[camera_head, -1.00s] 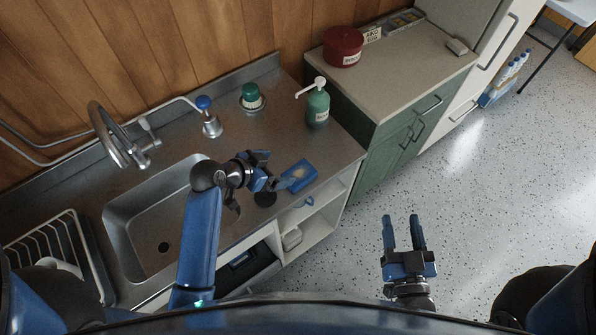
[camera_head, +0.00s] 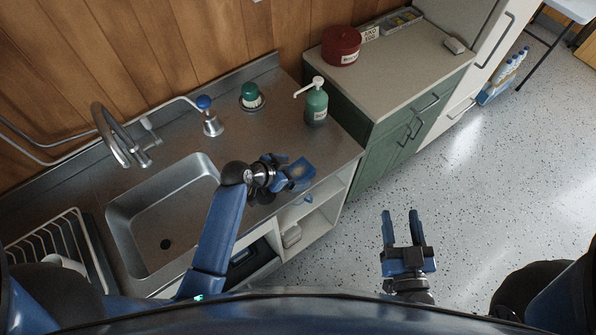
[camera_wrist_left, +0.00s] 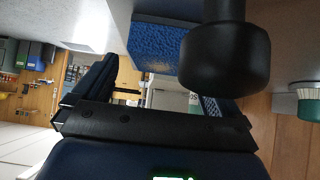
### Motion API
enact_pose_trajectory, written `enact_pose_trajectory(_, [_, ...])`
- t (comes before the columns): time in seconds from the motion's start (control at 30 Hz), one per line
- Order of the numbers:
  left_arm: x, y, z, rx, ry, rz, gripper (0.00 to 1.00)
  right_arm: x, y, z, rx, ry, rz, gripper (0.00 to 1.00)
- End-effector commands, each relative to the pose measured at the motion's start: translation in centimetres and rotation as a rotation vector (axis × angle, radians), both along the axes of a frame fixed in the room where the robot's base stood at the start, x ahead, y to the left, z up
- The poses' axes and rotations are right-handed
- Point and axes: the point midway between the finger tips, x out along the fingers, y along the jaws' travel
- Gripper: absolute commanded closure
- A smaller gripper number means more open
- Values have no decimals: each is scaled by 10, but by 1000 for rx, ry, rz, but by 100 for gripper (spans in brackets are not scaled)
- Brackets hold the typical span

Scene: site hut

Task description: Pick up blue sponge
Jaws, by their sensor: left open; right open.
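The blue sponge (camera_head: 302,170) lies on the steel counter near its right front edge, partly covered by my left gripper in the head view. It has a paler patch on top. My left gripper (camera_head: 281,172) is open just left of it. In the left wrist view the sponge (camera_wrist_left: 152,47) shows beyond the open left gripper (camera_wrist_left: 150,98). A dark round object with a stem (camera_wrist_left: 225,58) hides part of one finger there. I cannot tell whether any finger touches the sponge. My right gripper (camera_head: 402,232) is open and empty above the floor.
A dark round piece (camera_head: 266,197) lies near the counter's front edge by my left gripper. A green pump bottle (camera_head: 317,104) stands behind the sponge. A green-topped brush (camera_head: 250,95) and a blue-topped item (camera_head: 210,120) stand further back. The sink (camera_head: 160,215) is to the left.

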Motion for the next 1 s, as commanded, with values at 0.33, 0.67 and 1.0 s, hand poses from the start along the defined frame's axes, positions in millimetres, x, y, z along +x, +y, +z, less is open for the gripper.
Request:
enact_pose_trajectory(0.33, [12,-18,-21,0,1,-1,1,0,0,10,0,0,0,49])
enact_pose_trajectory(0.67, [13,-19,-23,0,-1,1,6,0,0,10,0,0,0,49])
enact_pose_trajectory(1.0, [13,-19,-22,0,0,0,58,0,0,10,0,0,0,49])
